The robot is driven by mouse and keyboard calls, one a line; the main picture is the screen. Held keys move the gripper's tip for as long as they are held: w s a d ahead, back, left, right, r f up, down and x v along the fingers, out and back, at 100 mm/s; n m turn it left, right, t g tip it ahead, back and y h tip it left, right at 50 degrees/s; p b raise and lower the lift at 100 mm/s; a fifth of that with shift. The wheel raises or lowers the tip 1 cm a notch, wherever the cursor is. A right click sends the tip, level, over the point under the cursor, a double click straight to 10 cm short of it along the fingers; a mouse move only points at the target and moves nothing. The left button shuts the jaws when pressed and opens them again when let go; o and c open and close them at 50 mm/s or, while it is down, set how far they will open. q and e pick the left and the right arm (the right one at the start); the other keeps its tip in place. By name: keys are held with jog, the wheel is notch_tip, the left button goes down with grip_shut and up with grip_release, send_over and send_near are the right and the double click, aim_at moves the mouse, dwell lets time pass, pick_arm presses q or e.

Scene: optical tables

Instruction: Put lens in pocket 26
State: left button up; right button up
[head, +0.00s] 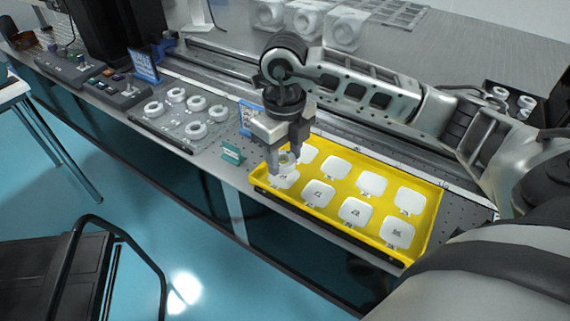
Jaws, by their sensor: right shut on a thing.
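The yellow tray (432,222) lies on the optical table and holds two rows of white pockets with small dark labels, too small to read surely. My right gripper (284,158) points down over the tray's left end. It is shut on a small pale ring-shaped lens (287,161). The lens is at or just above the front-left pocket (284,181); I cannot tell whether it touches. The gripper partly hides the lens and the back-left pocket. The other pockets, such as the front-right one (397,232), look empty. My left gripper is out of view.
Control boxes (118,90) sit farther left. A dark cart (60,270) stands on the floor at lower left.

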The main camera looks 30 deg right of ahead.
aim_at(285, 156)
jog(key=shift+w+d+f, duration=0.25)
jog(key=shift+w+f, duration=0.05)
jog(key=shift+f, duration=0.2)
notch_tip(285, 156, down, 3)
jog(key=shift+r, duration=0.2)
jog(key=shift+f, duration=0.25)
jog(key=shift+f, duration=0.25)
jog(key=o, duration=0.7)
jog(key=shift+r, duration=0.1)
